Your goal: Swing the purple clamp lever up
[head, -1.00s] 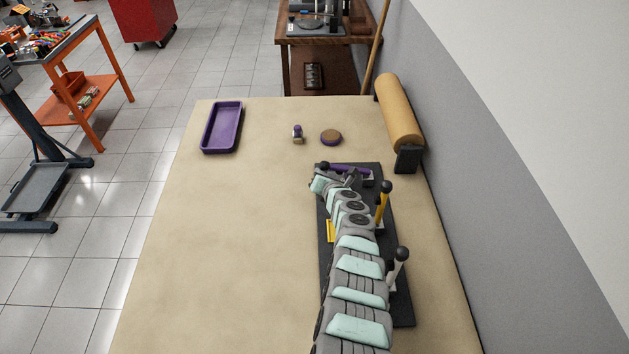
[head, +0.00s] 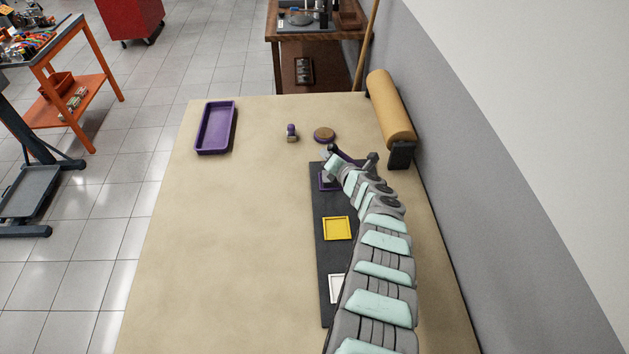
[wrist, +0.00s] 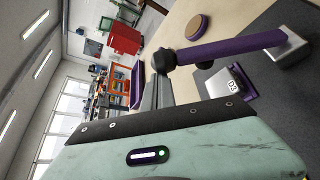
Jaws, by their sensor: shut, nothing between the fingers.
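The purple clamp lever (head: 343,156) is at the far end of the dark board (head: 323,255); my arm partly covers it. In the wrist view the lever (wrist: 225,48) runs from a metal bracket (wrist: 292,48) to a dark round knob (wrist: 164,61). It stands off the board at a slant, though its exact angle is hard to tell. My gripper (wrist: 160,82) is shut and empty, its fingers close to the lever near the knob. I cannot tell whether they touch it. A metal block marked D3 (wrist: 228,84) sits by the purple frame (head: 327,183).
A yellow frame (head: 337,228) and a white frame (head: 336,288) lie along the board. A purple tray (head: 215,128), a small purple-topped piece (head: 291,132) and a round disc (head: 324,134) are on the table. A tan roll (head: 390,108) is by the wall. The table's left is clear.

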